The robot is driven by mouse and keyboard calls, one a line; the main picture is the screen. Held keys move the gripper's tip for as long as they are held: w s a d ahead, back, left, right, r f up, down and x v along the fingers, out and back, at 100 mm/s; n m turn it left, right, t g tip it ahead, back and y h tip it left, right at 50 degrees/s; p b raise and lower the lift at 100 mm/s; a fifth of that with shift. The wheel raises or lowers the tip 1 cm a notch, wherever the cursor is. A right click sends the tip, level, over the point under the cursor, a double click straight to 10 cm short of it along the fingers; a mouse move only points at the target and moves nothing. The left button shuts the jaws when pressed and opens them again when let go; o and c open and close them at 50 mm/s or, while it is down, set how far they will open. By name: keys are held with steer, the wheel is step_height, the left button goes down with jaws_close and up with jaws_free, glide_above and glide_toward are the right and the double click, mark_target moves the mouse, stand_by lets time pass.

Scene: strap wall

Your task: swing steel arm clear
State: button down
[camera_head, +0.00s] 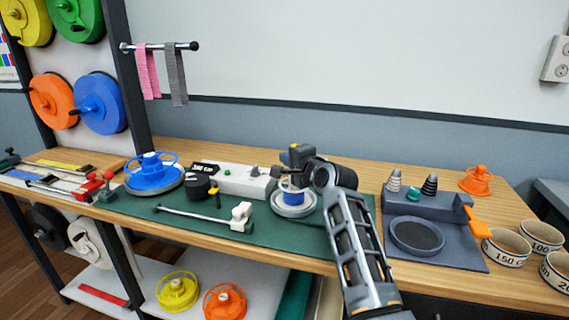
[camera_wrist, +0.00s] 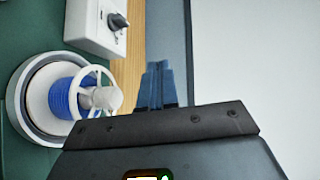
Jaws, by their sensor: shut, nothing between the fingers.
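The steel arm (camera_head: 192,214) is a thin rod lying low across the green mat (camera_head: 150,203), with a white block (camera_head: 241,216) at its right end. A black round part (camera_head: 196,188) stands just behind it. My gripper (camera_head: 286,159) is up near a white-rimmed spool of blue strap (camera_head: 292,197), to the right of the steel arm and apart from it. In the wrist view my gripper's fingers (camera_wrist: 157,86) are together and empty. The spool (camera_wrist: 63,98) shows to their left. The steel arm does not show in the wrist view.
A blue reel (camera_head: 154,174) is at the left. A grey station (camera_head: 430,225) with an orange lever (camera_head: 477,222) is at the right, beside several cups. Straps hang on a wall rail (camera_head: 160,46).

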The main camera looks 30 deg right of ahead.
steer(key=shift+s+a+r, duration=0.25)
steer(key=shift+s+a, duration=0.45)
steer(key=shift+s, duration=0.2)
steer(key=shift+s+a+r, duration=0.2)
steer(key=shift+s+a, duration=0.5)
steer(key=shift+s, duration=0.15)
